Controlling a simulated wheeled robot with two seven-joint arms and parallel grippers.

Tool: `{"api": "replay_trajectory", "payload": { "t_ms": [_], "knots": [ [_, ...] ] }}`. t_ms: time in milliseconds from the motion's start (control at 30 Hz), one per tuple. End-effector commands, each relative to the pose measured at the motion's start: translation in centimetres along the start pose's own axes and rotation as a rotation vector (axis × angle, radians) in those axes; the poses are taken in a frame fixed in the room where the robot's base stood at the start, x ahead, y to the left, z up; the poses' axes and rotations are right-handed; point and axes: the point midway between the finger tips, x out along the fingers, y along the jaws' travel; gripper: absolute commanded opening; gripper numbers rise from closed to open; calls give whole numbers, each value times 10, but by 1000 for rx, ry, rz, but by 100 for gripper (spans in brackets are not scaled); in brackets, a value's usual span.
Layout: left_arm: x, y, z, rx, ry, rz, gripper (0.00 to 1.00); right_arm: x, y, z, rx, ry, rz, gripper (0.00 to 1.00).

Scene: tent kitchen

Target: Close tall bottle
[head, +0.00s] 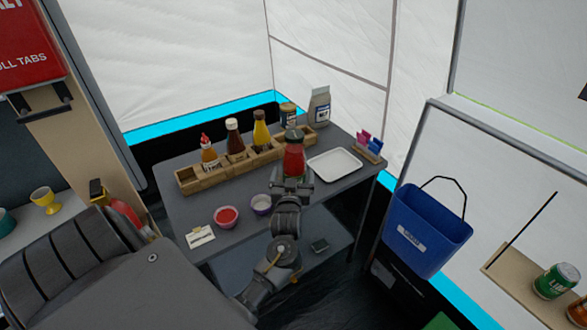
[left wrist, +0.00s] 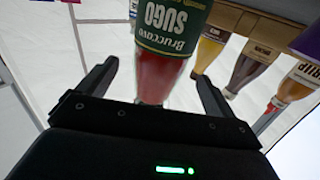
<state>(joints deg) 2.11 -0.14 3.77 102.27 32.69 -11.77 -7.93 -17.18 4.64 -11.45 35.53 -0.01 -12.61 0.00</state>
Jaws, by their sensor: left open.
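A tall red sauce bottle (head: 293,158) with a dark top and a green label stands upright on the grey table, in front of the wooden rack. My left gripper (head: 292,180) is at the near side of its lower part. In the left wrist view, which is upside down, the bottle (left wrist: 160,75) shows its SUGO label, and its red body lies between the two open fingers (left wrist: 157,72). I see a gap on each side. The bottle's top is out of the wrist view. My right gripper is not in view.
A wooden rack (head: 192,184) with sauce bottles stands behind. A red bowl (head: 226,216) and a white-and-purple bowl (head: 261,204) stand at the front left. A blue bucket (head: 427,228) hangs at right.

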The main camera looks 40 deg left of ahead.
Motion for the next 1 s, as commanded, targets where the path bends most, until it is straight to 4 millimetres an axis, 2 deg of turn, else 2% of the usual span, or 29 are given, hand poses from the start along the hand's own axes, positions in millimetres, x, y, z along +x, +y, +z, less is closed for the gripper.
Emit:
{"api": "replay_trajectory", "payload": {
  "t_ms": [33, 200, 400, 600, 1000],
  "knots": [
    [-13, 0, 2, -4, -3, 0, 92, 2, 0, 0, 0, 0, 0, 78],
    [-46, 0, 2, -2, -2, 0, 92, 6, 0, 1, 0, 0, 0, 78],
    [-70, 0, 1, -2, -2, -1, 92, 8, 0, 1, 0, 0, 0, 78],
    [-78, 0, 0, -1, -1, -2, 92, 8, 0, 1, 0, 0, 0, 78],
    [-77, 0, 0, -1, 0, -1, 92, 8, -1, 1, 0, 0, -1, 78]
  ]
}}
